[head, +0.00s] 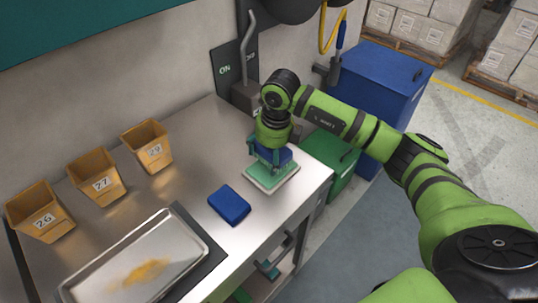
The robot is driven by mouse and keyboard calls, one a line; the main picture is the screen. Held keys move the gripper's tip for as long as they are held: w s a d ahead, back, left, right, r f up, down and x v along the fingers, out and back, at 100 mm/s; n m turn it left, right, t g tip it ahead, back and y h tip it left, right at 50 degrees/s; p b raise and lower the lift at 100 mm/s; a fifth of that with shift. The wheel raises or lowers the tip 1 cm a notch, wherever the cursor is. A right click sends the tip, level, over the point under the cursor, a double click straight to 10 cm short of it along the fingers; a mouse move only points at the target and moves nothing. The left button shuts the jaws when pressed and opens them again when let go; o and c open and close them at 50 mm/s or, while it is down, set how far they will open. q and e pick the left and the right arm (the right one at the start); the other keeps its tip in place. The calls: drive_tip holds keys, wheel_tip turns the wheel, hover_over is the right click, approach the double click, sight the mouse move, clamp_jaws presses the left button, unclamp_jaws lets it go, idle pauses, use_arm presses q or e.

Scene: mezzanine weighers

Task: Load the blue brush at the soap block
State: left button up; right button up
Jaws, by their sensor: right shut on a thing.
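My right gripper (270,153) is shut on the blue brush (278,154). It holds the brush low over the pale green soap block (266,172), which sits on a whitish dish (272,186) near the right end of the steel table. The brush is at or just above the soap block; I cannot tell whether they touch. The gripper hides part of the brush and of the block. My left gripper is not in view.
A blue pad (230,205) lies left of the dish. Tan bins 26 (40,210), 27 (97,177) and 29 (147,146) stand along the wall. A metal tray (95,290) with an orange-brown smear is in front. A lever (247,45) stands behind the gripper.

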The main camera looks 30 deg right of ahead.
sight(266, 150)
drive_tip(key=shift+r+p, duration=1.15)
drive_tip(key=shift+r, duration=1.1)
drive_tip(key=n, duration=0.1)
drive_tip(key=a+n, duration=0.1)
drive_tip(key=shift+s+r+n, duration=0.1)
drive_tip(key=shift+s+n, duration=0.2)
drive_tip(key=shift+s, duration=0.05)
drive_tip(key=s+a+r+n+g+b, duration=0.1)
drive_tip(key=s+n, duration=0.5)
drive_tip(key=n, duration=0.9)
drive_tip(key=s+a+r+n+g+b, duration=0.1)
drive_tip(key=s+a+n, duration=0.3)
drive_tip(key=n, duration=1.1)
drive_tip(key=shift+s+a+r+g+h+b, duration=0.15)
drive_tip(key=shift+s+a+g+h+b, duration=0.15)
drive_tip(key=shift+s+g, duration=0.6)
